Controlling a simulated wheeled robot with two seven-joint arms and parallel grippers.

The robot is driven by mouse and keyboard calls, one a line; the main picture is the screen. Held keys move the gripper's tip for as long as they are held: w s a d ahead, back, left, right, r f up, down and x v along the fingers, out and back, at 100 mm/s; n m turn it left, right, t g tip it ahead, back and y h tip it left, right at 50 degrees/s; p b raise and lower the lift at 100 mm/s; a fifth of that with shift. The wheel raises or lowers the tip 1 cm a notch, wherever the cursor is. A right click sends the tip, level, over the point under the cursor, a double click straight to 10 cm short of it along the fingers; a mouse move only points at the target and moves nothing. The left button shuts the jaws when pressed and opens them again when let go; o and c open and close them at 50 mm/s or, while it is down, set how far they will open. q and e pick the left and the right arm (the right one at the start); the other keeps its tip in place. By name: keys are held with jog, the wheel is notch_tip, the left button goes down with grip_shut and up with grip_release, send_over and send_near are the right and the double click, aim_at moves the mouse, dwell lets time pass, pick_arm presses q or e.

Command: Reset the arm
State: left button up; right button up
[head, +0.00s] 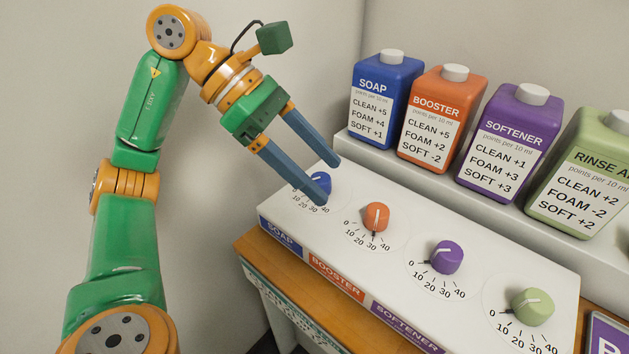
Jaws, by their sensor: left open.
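My left arm, green and orange, comes in from the left in the head view. My left gripper (330,184) has two blue-grey fingers, spread apart and empty. Its fingertips are over the blue soap knob (319,183) on the white dosing panel (400,251), and the lower finger partly covers that knob's dial. I cannot tell whether a finger touches the knob. The orange booster knob (376,216), purple softener knob (447,257) and green knob (533,306) stand free to the right. My right gripper is not in view.
Behind the panel, a blue soap bottle (384,100), an orange booster bottle (441,115), a purple softener bottle (507,140) and a green rinse bottle (585,172) stand on a white ledge (405,182). A wooden table (262,258) carries the panel. A wall (60,120) is at the left.

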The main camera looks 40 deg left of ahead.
pick_arm(q)
jog(key=s, duration=0.1)
jog(key=s+d+r, duration=0.1)
jog(key=shift+s+d+r, duration=0.2)
jog(key=shift+s+d, duration=0.1)
jog(key=shift+r, duration=0.1)
